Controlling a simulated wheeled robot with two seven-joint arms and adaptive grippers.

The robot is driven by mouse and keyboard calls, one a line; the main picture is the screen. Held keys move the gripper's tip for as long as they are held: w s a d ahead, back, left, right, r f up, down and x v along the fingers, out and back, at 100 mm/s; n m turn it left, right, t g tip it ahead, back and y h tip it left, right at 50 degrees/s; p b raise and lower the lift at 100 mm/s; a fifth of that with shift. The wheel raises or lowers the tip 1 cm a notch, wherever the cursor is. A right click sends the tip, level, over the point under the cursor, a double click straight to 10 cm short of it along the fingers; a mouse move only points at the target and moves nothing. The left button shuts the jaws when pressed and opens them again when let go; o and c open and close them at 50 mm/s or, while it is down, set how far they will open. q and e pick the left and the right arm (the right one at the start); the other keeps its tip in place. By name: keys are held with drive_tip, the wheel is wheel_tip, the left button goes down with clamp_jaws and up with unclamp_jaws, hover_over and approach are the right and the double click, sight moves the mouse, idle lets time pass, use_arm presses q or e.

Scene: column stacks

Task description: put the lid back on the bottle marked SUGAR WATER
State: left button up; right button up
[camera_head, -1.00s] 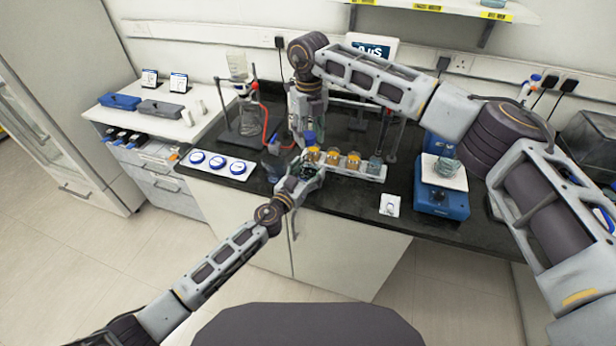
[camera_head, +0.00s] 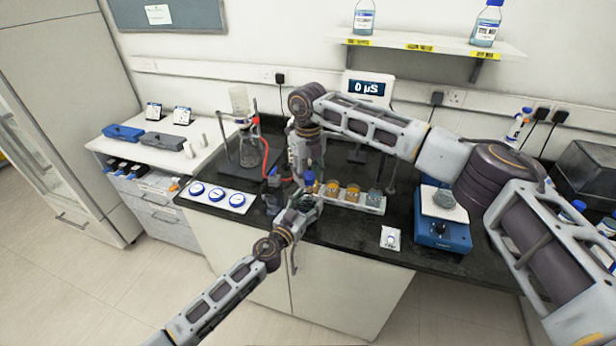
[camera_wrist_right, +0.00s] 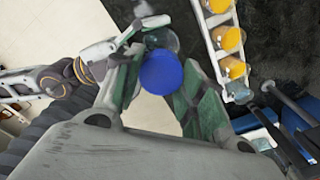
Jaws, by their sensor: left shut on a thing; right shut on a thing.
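A blue lid (camera_wrist_right: 160,72) sits between the green-padded fingers of my right gripper (camera_wrist_right: 158,85), which is shut on it. The lid also shows in the head view (camera_head: 309,180), just above my left gripper (camera_head: 300,207). My left gripper is shut on a clear bottle, seen as glass (camera_wrist_right: 163,40) beyond the lid in the right wrist view. The bottle is mostly hidden by the fingers and lid, and its marking cannot be read. The lid is in line with the bottle's top; I cannot tell whether it is seated.
A white rack (camera_head: 376,209) with several vessels, mostly amber, stands right of the grippers. A white tray (camera_head: 237,208) with three blue-rimmed round pieces lies left. A blue balance (camera_head: 440,232) holds a beaker. A flask (camera_head: 249,150) on a stand is behind left. Two bottles stand on the wall shelf (camera_head: 430,42).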

sight(308, 192)
drive_tip(key=shift+f, duration=1.2)
drive_tip(key=shift+f, duration=0.1)
drive_tip(key=shift+f, duration=0.8)
drive_tip(key=shift+f, duration=0.55)
idle(0.4)
